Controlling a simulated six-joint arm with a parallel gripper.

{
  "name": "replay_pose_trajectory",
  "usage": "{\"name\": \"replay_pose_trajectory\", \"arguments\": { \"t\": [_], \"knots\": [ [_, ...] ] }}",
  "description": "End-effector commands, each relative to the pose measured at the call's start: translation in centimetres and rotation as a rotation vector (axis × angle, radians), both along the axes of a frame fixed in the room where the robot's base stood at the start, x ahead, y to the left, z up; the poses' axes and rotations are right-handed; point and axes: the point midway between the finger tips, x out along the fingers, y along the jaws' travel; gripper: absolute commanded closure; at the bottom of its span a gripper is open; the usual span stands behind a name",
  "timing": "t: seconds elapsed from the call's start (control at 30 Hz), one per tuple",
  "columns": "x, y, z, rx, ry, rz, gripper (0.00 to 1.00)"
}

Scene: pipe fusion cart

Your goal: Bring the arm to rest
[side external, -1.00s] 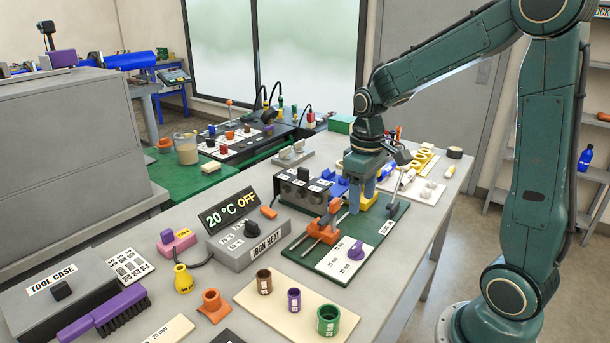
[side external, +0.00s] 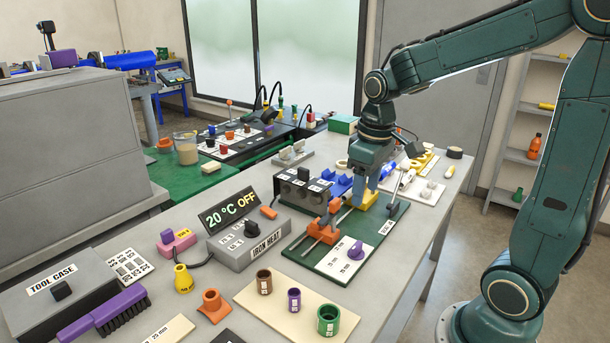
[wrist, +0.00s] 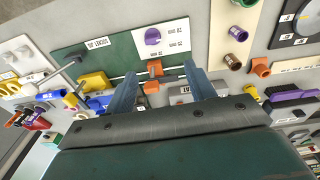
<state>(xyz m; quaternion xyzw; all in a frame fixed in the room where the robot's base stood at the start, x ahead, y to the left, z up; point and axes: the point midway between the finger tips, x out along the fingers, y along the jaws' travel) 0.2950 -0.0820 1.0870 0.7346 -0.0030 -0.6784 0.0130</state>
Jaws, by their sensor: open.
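My gripper (side external: 366,192) hangs down over the green jig board (side external: 392,222), its fingers close to the orange clamp (side external: 322,226) and the yellow clamp (side external: 374,204). In the wrist view my gripper (wrist: 162,82) has its two blue-grey fingers well apart, with nothing held between them. Part of the orange clamp (wrist: 155,69) shows between the fingertips. A purple knob (wrist: 152,36) stands on the white plate of the board beyond them. The exact height of the fingertips above the board is hard to tell.
A dark block with knobs (side external: 301,188) and the iron heat box (side external: 247,241) with its "20 °C OFF" display stand left of the jig. Brown, purple and green sockets (side external: 328,320) sit on a cream board in front. Blue and white parts lie behind the jig.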

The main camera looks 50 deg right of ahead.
Motion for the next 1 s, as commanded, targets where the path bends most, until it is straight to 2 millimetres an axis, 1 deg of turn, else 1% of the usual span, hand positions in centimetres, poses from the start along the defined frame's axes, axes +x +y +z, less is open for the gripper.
{"name": "replay_pose_trajectory", "arguments": {
  "t": [0.03,0.2,0.5,0.8,1.0],
  "knots": [
    [-0.5,0.6,0.7,-0.005,-0.023,0.002,0.45],
    [-2.5,2.5,2.5,-0.015,-0.097,0.001,0.45],
    [-6.2,5.4,4.8,-0.014,-0.231,-0.002,0.45],
    [-9.9,7.4,5.7,0.008,-0.356,-0.005,0.45],
    [-11.3,8.1,5.8,0.022,-0.403,-0.006,0.45]
  ]
}}
